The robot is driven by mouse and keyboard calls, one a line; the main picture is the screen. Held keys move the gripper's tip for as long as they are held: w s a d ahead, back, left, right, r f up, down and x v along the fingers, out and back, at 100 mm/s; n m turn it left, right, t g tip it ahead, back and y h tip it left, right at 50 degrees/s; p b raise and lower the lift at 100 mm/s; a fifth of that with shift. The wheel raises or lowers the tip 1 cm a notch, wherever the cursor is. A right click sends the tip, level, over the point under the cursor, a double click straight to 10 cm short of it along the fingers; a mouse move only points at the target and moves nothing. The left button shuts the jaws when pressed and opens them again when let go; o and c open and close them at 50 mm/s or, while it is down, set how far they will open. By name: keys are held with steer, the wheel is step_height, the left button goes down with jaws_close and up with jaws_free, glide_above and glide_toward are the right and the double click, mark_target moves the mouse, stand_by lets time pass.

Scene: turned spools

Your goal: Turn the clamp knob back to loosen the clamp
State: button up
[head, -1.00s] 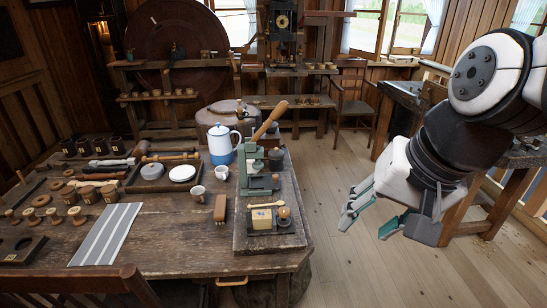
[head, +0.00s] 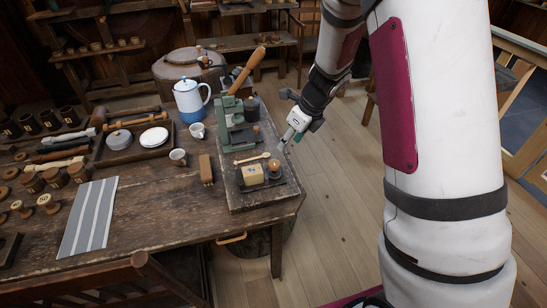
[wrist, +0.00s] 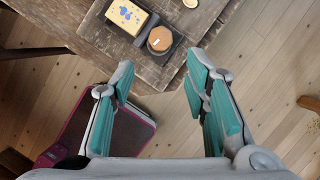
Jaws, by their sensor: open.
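The clamp knob (head: 275,164) is a round wooden knob beside a yellow block (head: 252,174), both on a dark base (head: 262,187) at the near right corner of the bench. In the wrist view the knob (wrist: 160,39) looks many-sided, with the block (wrist: 127,16) to its left. My gripper (head: 284,145) is just off the bench's right edge, close to the knob and apart from it. In the wrist view my gripper (wrist: 160,72) is open and empty, its teal-padded fingers on either side of a gap below the knob. The clamp's screw is not visible.
A green lever press (head: 232,125) with a wooden handle stands behind the knob. A wooden spoon (head: 252,158) lies by the block. A brown block (head: 206,170) and cups stand to the left. The floor (head: 325,200) right of the bench is clear.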

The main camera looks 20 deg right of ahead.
mark_target(275, 162)
steer(key=x, duration=1.3)
steer(key=shift+f+b, duration=0.3)
steer(key=shift+f, duration=0.1)
steer(key=c, duration=0.9)
